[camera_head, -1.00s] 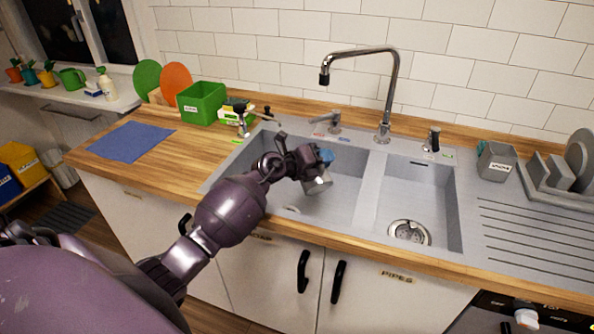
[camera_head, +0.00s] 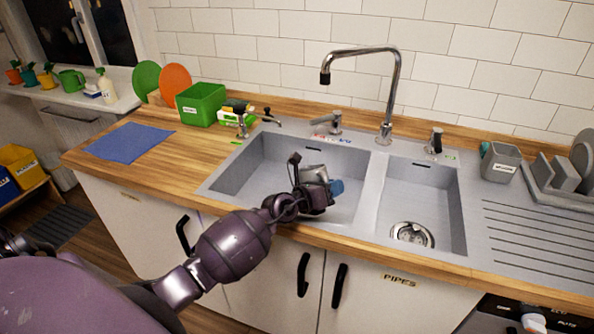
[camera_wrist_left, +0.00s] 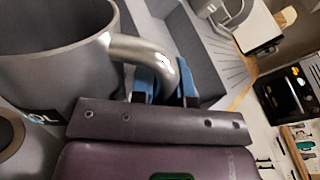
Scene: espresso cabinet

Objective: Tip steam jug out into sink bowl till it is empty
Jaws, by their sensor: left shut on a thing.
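The steam jug (camera_head: 313,173) is a grey metal jug inside the left sink bowl (camera_head: 255,180) area, below the level of the far rim. In the left wrist view the jug (camera_wrist_left: 55,60) fills the upper left, with its handle between the blue finger pads of my left gripper (camera_wrist_left: 165,85). My left gripper (camera_head: 328,190) is shut on this handle. The jug's inside looks dark in the wrist view, and I see no liquid or stream. The jug's exact tilt is hard to tell, as the gripper partly hides it in the head view. My right gripper is out of view.
The right sink bowl (camera_head: 425,200) with its drain is empty. A tall faucet (camera_head: 388,95) stands behind the divider. A grey labelled container (camera_head: 500,162) and a dish rack (camera_head: 565,180) are at right. A green box (camera_head: 202,104) and blue cloth (camera_head: 130,142) lie left.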

